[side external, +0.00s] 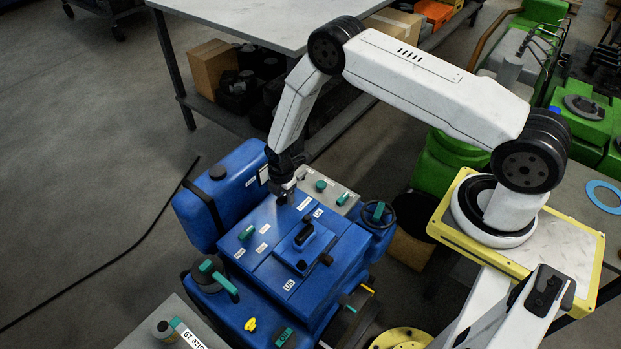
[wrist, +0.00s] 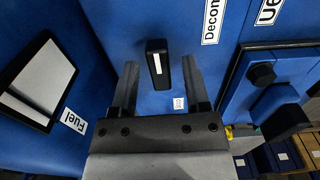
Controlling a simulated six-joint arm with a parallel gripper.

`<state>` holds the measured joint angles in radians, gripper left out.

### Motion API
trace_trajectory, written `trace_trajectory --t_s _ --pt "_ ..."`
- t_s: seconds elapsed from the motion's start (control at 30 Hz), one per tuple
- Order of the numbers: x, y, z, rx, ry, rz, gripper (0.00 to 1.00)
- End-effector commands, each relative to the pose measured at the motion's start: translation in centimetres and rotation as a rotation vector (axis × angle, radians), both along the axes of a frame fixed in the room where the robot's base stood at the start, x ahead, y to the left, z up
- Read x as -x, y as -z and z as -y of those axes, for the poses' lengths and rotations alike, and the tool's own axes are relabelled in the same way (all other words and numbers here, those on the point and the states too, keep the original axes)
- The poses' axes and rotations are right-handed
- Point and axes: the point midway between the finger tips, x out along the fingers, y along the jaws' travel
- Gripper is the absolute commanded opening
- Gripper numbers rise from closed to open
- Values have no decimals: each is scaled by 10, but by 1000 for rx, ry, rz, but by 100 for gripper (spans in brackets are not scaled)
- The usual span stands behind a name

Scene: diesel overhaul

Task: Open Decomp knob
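The Decomp knob (wrist: 157,66) is a small black bar with a white line, on the blue engine top (wrist: 220,62). A white label beginning "Decom" (wrist: 213,22) is beside it, cut off by the frame edge. My gripper (wrist: 160,68) is open, with one finger on each side of the knob. A gap shows between the knob and each finger, and nothing is held. In the side external view my gripper (side external: 286,187) points down at the back of the blue engine (side external: 270,250). The knob cannot be made out there.
A blue tank (side external: 222,190) labelled "Fuel" (wrist: 75,121) stands beside the gripper. A raised blue cover with a dark handle (side external: 305,236) and several teal-handled parts stand on the engine. A grey-topped table (side external: 240,20) is behind. Open floor lies at left.

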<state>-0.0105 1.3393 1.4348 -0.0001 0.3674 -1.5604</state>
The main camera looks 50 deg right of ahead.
Motion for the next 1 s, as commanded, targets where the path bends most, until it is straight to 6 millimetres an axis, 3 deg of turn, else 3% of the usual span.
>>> trace_trajectory --t_s 0.03,0.17,0.57,1.0 --pt "0 0 0 0 0 0 43" --pt "0 0 0 0 0 0 1" --pt "0 0 0 0 51 0 0" --pt "0 -1 0 0 365 0 0"
